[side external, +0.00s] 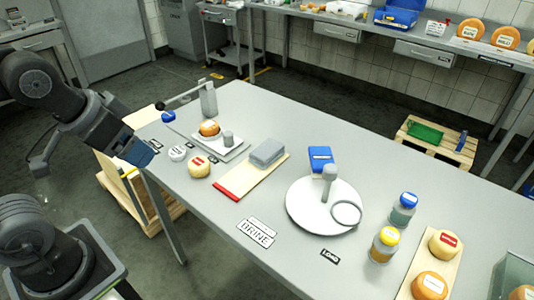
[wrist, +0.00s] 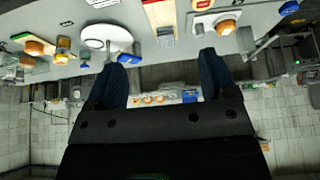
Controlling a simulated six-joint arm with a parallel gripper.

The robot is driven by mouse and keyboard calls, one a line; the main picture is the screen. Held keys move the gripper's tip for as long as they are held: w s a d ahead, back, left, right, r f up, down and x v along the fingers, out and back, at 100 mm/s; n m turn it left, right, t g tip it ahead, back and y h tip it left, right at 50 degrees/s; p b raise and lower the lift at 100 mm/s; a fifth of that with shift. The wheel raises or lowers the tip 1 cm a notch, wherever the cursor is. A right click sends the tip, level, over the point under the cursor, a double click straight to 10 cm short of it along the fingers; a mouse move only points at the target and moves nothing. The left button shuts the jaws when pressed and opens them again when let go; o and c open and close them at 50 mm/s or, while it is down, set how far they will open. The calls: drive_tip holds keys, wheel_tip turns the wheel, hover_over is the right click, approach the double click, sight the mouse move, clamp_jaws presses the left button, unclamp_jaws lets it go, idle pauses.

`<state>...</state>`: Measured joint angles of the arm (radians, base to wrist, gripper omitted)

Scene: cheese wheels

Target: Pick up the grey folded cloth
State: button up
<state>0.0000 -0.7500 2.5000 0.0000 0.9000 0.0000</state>
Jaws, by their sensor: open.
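The grey folded cloth (side external: 268,152) lies on a wooden board (side external: 243,180) with a red end, near the middle of the table. In the wrist view the board (wrist: 161,16) is at the top edge, and a grey patch at its lower end looks like the cloth (wrist: 163,40). My gripper (side external: 141,151) is at the left, beyond the table's left edge and well apart from the cloth. Its two dark fingers are spread with nothing between them in the wrist view (wrist: 165,56).
A scale (side external: 232,152) with a cheese wheel stands left of the cloth. Jars (side external: 384,244) and another board with cheeses (side external: 418,268) stand further right.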

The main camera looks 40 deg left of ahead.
drive_tip(key=o, duration=0.3)
drive_tip(key=w+r+g, duration=0.2)
drive_tip(key=w+r, duration=0.2)
drive_tip(key=w, duration=0.7)
drive_tip(key=g, duration=0.4)
hover_over(267, 149)
wheel_tip(267, 149, down, 13)
wheel_tip(267, 149, down, 8)
drive_tip(key=shift+w+f, duration=0.1)
drive_tip(key=shift+f, duration=3)
